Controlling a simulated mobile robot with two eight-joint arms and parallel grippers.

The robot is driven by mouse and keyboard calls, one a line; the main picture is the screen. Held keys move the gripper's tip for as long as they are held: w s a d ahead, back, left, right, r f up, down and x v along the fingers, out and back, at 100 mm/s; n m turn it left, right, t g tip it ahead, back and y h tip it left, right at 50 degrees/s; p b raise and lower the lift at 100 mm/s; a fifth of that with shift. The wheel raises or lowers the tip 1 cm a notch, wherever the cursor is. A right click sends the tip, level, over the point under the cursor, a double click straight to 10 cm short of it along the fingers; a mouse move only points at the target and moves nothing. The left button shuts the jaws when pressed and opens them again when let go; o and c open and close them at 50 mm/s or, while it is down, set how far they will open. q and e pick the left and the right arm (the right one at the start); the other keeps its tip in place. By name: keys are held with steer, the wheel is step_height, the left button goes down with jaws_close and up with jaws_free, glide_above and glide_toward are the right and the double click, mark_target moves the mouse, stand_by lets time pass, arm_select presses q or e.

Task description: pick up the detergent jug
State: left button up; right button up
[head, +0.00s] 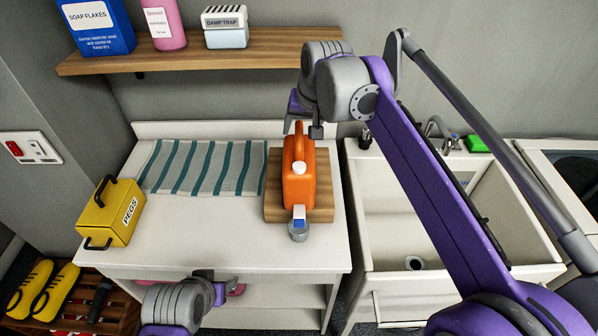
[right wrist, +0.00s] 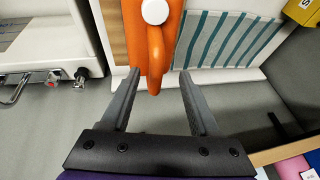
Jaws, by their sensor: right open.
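The orange detergent jug (head: 298,185) with a white cap stands upright on a wooden board (head: 272,210) on the white counter. Its handle is at the far side, towards the wall. My right gripper (head: 303,122) is at the jug's far end, by the handle. In the right wrist view the jug (right wrist: 170,25) shows from above, its handle reaching between the open, empty fingers of my right gripper (right wrist: 158,76). Gaps show on both sides of the handle. My left gripper (head: 215,292) is low at the counter's front edge; its fingers are not clear.
A small grey bottle (head: 298,232) stands close in front of the jug. A striped towel (head: 200,167) and a yellow PEGS box (head: 110,212) lie left. A wooden shelf (head: 270,45) is above the counter. A sink (head: 400,225) is right.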

mark_target(300, 136)
steer(key=x, duration=0.4)
steer(key=shift+d+f, duration=0.2)
steer(key=shift+f, duration=0.2)
steer(key=shift+c, duration=0.2)
jaws_close()
steer(key=shift+r, duration=0.1)
stand_by(0.8)
